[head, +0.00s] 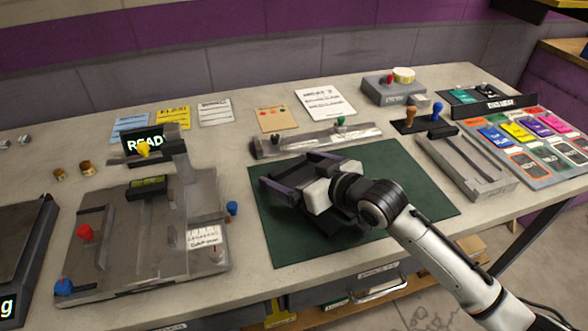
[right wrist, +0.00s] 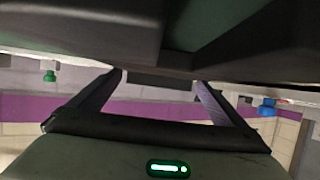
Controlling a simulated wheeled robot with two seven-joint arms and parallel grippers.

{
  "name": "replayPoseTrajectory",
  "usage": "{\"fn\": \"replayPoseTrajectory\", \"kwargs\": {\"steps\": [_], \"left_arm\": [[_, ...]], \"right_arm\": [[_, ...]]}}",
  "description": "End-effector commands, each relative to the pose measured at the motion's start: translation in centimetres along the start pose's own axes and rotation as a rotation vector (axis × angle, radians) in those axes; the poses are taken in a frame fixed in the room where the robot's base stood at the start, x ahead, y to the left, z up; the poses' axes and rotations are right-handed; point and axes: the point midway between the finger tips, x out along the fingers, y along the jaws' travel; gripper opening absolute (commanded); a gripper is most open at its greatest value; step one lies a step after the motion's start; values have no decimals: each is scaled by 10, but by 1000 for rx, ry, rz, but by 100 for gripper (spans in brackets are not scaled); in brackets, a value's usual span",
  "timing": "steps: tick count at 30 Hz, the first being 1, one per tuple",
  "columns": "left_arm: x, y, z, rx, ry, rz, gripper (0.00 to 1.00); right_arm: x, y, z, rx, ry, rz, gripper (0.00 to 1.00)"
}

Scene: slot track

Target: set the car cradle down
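My right gripper (head: 287,170) is over the dark green mat (head: 290,240), its fingers pointing left and back. The wrist view is upside down. There the two fingers of the right gripper (right wrist: 160,78) stand wide apart, with a dark block between their tips. I take this block, with the large dark shape at the top of that view, for the car cradle (right wrist: 80,28). In the head view the cradle is mostly hidden by the gripper and wrist, and its gap to the mat cannot be told. My left gripper is in neither view.
A grey fixture (head: 150,235) with red and blue knobs stands left of the mat. A grey rail (head: 310,140) with a green knob lies behind it. A slotted grey block (head: 465,165) and a tray of coloured cards (head: 550,165) are at the right. The mat's front left is bare.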

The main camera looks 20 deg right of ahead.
Motion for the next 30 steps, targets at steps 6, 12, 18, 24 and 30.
{"fn": "replayPoseTrajectory", "kwargs": {"steps": [6,12,18,24,30], "left_arm": [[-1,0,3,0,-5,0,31],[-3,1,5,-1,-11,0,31],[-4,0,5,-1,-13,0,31],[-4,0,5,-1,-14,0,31],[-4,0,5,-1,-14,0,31]], "right_arm": [[0,0,-1,0,1,0,96],[-18,0,-1,0,-1,0,96],[-61,0,-1,-2,-2,-1,96],[-99,0,-1,-1,-3,0,96],[-118,0,-2,1,-1,0,96]]}}
